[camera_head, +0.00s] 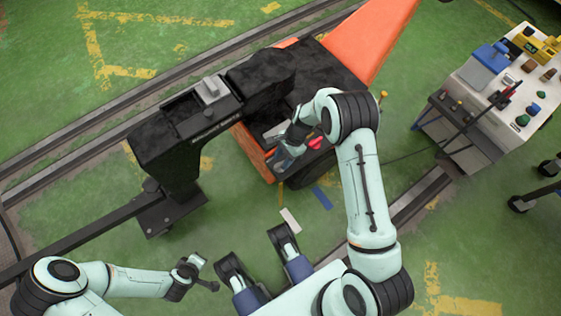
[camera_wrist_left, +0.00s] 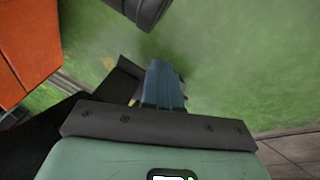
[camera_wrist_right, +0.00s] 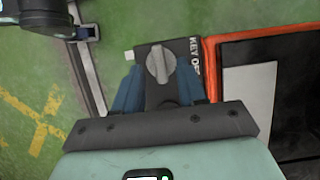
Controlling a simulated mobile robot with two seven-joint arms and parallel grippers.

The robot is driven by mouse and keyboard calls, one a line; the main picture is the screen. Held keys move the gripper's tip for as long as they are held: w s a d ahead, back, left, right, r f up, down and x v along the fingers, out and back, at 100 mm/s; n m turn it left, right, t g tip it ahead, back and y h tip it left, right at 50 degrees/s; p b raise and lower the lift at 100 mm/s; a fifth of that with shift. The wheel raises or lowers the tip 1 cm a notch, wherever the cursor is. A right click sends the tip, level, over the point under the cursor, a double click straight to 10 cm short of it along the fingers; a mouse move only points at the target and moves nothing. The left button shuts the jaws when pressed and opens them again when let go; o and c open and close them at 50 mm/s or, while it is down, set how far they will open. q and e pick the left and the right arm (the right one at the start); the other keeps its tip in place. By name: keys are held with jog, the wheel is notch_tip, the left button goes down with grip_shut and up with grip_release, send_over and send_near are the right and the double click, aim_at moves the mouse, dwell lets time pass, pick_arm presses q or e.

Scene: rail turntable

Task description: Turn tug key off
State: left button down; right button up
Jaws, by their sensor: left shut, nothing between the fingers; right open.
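The tug (camera_head: 365,40) is orange and black and stands near the rails. In the right wrist view, its key switch is a grey knob (camera_wrist_right: 160,64) on a dark plate, with the ridge roughly upright in the picture. A label beside it, partly covered, starts "KEY O" (camera_wrist_right: 195,55). My right gripper (camera_wrist_right: 160,85) is open, with one blue finger on either side below the knob; I cannot tell whether they touch it. In the head view the right gripper (camera_head: 284,157) is at the tug's near side and the knob is not clear. My left gripper (camera_wrist_left: 163,85) is shut and empty, away from the tug.
A red knob (camera_head: 315,142) sits on the tug close to my right gripper. A black coupling frame (camera_head: 185,125) stands left of the tug. A white control desk (camera_head: 500,85) with coloured buttons is at right. Rails (camera_head: 90,150) cross the green floor.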

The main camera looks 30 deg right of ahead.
aim_at(280, 165)
jog(key=shift+x, duration=1.05)
pick_arm(q)
jog(key=shift+s+a+f+g, duration=0.1)
jog(key=shift+s+f+g, duration=0.3)
jog(key=shift+s+f, duration=0.3)
jog(key=shift+r, duration=0.1)
pick_arm(e)
grip_shut()
